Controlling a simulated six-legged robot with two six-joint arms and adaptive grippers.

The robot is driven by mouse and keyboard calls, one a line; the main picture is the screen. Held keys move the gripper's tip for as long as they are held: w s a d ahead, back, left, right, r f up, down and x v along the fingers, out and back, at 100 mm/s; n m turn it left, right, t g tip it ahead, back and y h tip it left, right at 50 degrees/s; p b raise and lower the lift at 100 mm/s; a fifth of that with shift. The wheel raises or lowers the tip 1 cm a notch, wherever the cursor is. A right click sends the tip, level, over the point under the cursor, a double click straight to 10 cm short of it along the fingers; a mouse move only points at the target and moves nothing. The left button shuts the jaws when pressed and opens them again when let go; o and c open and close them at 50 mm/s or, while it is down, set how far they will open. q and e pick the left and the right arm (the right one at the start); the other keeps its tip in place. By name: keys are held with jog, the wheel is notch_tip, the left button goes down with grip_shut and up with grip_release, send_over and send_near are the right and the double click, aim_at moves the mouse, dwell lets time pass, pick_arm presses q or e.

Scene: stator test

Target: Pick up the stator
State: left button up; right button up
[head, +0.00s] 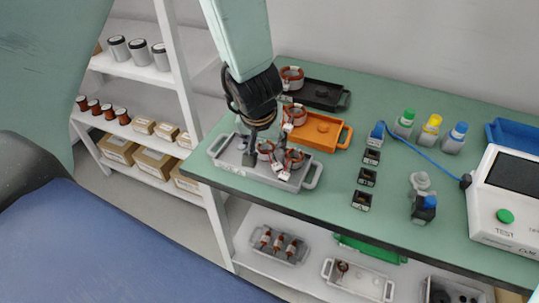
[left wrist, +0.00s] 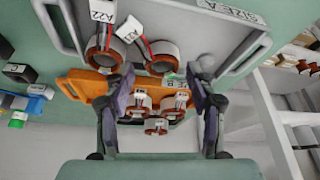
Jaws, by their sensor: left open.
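My left gripper (head: 264,154) is open over the grey tray (head: 228,157) at the table's front left corner. Two copper-coloured ring stators sit in this tray, one at the fingers (head: 265,148) and one to the right (head: 294,158), partly hidden by the gripper. In the left wrist view the two fingers (left wrist: 160,78) are apart with nothing held. That view shows a left stator (left wrist: 104,55) with a white tag reading A22 and a right stator (left wrist: 163,57) beyond the fingertips. My right gripper is not in view.
An orange tray (head: 325,147) with stators and a black tray (head: 328,104) stand behind. Small black blocks (head: 367,178), coloured-capped bottles (head: 430,129) and a white tester (head: 504,194) stand to the right. A shelf (head: 137,72) is left of the table.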

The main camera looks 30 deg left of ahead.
aim_at(265, 148)
pick_arm(q)
jog(key=b+x, duration=0.1)
jog(key=x, duration=0.2)
jog(key=shift+a+f, duration=0.15)
jog(key=shift+f, duration=0.15)
jog(key=shift+w+f, duration=0.2)
jog(key=shift+w, duration=0.1)
jog(key=shift+s+r, duration=0.25)
jog(key=shift+c, duration=0.8)
jog(key=c, duration=1)
jog(key=shift+o, duration=0.2)
